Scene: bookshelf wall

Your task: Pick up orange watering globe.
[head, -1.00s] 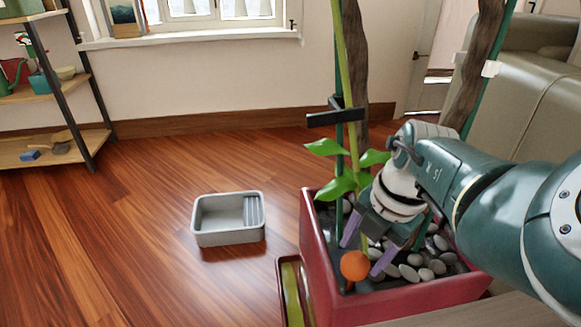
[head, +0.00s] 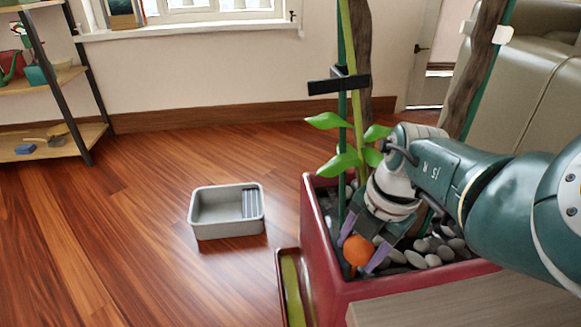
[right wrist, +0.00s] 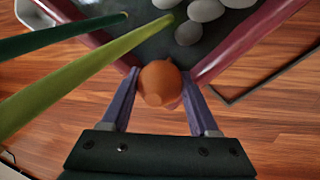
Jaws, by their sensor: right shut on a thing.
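The orange watering globe (head: 358,250) is a round orange ball at the near left corner of the red planter (head: 322,245). My right gripper (head: 363,252) comes down over the planter with its two purple fingers on either side of the globe. In the right wrist view the globe (right wrist: 160,83) sits between the fingertips (right wrist: 159,90), and the gripper is shut on it. The globe's lower part is hidden in the head view. My left gripper is not in view.
Green stems and leaves (head: 345,160) with a black clip (head: 339,81) rise close to my right gripper. Grey pebbles (head: 425,255) lie in the planter. A grey tray (head: 227,232) stands on the open wooden floor to the left. A shelf (head: 50,142) is at the far left.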

